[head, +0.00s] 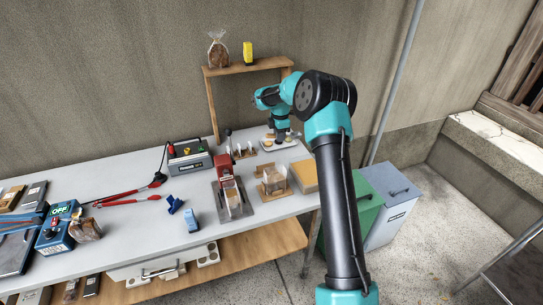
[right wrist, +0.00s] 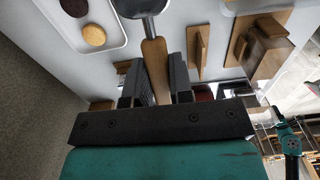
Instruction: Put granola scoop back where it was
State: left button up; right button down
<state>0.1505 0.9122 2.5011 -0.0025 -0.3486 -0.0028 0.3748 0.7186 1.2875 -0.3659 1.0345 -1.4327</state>
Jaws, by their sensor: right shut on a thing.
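The scoop is held in my right gripper (right wrist: 155,88). Its wooden handle (right wrist: 155,62) sits between the two dark fingers, and its grey metal bowl (right wrist: 138,6) points to the top of the right wrist view. In the head view my right gripper (head: 279,134) is small and far back, over the white tray at the table's back right. I cannot make out the scoop there. A small wooden rack (head: 243,154) with upright white items stands left of the gripper. My left gripper does not show.
The white tray (head: 292,144) holds round cookies; a similar tray (right wrist: 112,41) shows in the right wrist view. A raised wooden shelf (head: 245,67) is behind. The table's front middle is partly clear.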

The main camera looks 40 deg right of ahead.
jog(key=shift+d, duration=0.2)
jog(key=shift+f, duration=0.1)
send_over(279, 160)
jog(key=shift+d+f, duration=0.15)
jog(key=shift+f, duration=2.95)
jog(key=shift+f, duration=1.85)
jog(key=shift+f, duration=0.15)
jog(key=c, duration=1)
grip_release()
